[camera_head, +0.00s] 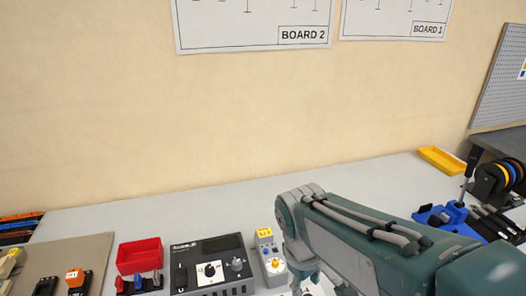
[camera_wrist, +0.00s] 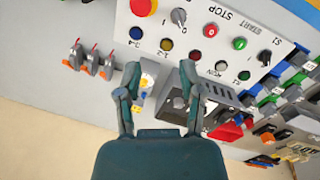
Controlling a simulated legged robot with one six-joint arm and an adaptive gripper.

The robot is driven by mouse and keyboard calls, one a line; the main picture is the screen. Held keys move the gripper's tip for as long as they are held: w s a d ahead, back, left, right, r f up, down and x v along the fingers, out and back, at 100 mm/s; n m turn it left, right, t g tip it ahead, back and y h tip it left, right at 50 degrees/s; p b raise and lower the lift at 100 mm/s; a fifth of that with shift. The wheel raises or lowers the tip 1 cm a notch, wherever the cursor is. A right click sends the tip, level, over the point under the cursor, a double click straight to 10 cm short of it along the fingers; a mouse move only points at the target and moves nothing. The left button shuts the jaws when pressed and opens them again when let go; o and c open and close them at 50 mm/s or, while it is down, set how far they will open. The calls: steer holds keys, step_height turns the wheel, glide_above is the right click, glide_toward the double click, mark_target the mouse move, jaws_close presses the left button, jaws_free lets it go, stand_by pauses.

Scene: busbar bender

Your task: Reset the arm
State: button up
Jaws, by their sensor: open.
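My gripper (camera_wrist: 159,75) is open in the wrist view, its two fingers apart with nothing held between them. Beyond the fingers are a small white unit with yellow parts (camera_wrist: 147,82) and a dark-topped grey device with knobs (camera_wrist: 178,103). In the head view my arm comes in from the lower right over the bench (camera_head: 140,205), and my gripper is mostly hidden at the bottom edge. The grey device (camera_head: 211,271) and the slim unit with a yellow top (camera_head: 270,262) stand left of the arm there.
A control panel with a red stop button (camera_wrist: 144,6) shows in the wrist view, with several red-handled switches (camera_wrist: 92,58) to its left. In the head view a red bin (camera_head: 139,256), a yellow tray (camera_head: 441,161) and a blue tool holder (camera_head: 445,216) sit on the bench.

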steer(key=s+d+r+m+t+y, duration=0.1)
steer(key=s+d+r+m+t, duration=0.4)
steer(key=s+d+m, duration=0.1)
steer(key=shift+s+d+m, duration=0.35)
steer(key=shift+d+m, duration=0.25)
steer(key=shift+m, duration=0.2)
